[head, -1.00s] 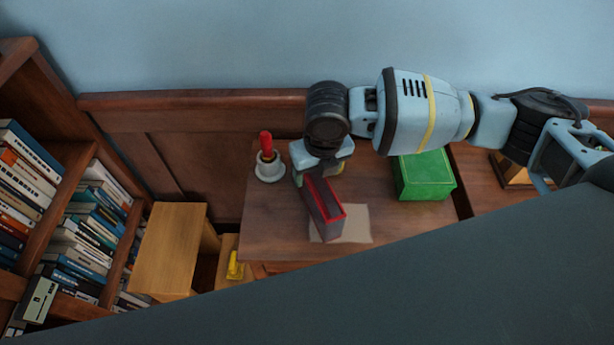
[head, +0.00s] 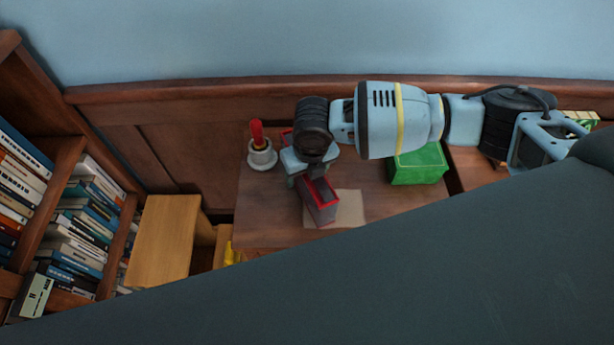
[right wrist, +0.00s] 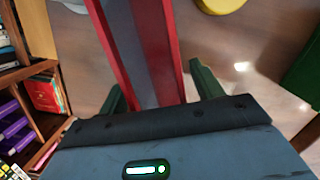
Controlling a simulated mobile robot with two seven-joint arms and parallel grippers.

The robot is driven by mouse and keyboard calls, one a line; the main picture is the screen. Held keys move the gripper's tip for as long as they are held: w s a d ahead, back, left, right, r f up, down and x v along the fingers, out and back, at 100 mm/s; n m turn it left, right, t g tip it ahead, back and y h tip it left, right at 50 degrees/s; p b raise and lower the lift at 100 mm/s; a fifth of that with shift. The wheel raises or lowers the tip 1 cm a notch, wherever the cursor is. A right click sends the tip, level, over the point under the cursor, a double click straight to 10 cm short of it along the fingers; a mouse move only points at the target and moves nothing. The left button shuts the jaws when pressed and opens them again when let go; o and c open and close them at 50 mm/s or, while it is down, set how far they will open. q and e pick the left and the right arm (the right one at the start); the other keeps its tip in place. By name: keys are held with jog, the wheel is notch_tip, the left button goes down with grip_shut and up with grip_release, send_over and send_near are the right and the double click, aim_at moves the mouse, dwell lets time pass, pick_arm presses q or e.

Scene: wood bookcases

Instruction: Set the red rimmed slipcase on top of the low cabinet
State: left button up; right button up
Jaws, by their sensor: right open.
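The red rimmed slipcase (head: 322,212), grey-sided with red edges, is on the low cabinet (head: 265,220), its near end by a pale sheet. My right gripper (head: 316,172) is over it and hides its middle; a bit of red shows behind the gripper. In the right wrist view the slipcase (right wrist: 145,50) runs between the two green fingers of the right gripper (right wrist: 160,92). The fingers are apart, with a gap at the right finger. Whether the slipcase's underside touches the cabinet is hidden. My left gripper is not in view.
A white pot-like holder (head: 262,154) with a red handle stands left of the gripper. A green box (head: 417,165) sits to the right under my arm. The pale sheet (head: 350,207) lies beside the slipcase. Bookshelves (head: 60,210) and a wooden stool-like piece (head: 163,240) are at left.

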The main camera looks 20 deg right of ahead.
jog(key=shift+f, duration=0.25)
jog(key=shift+c, duration=0.4)
jog(key=c, duration=1.1)
jog(key=shift+c, duration=0.2)
jog(key=shift+r, duration=0.1)
jog(key=shift+w+r, duration=0.1)
jog(key=shift+r, duration=0.45)
notch_tip(320, 180, up, 2)
jog(key=shift+r, duration=0.15)
jog(key=s+a+r, duration=0.1)
jog(key=s, duration=1.5)
jog(key=shift+a+r+p, duration=0.2)
jog(key=shift+a+p, duration=0.2)
jog(key=shift+p, duration=0.05)
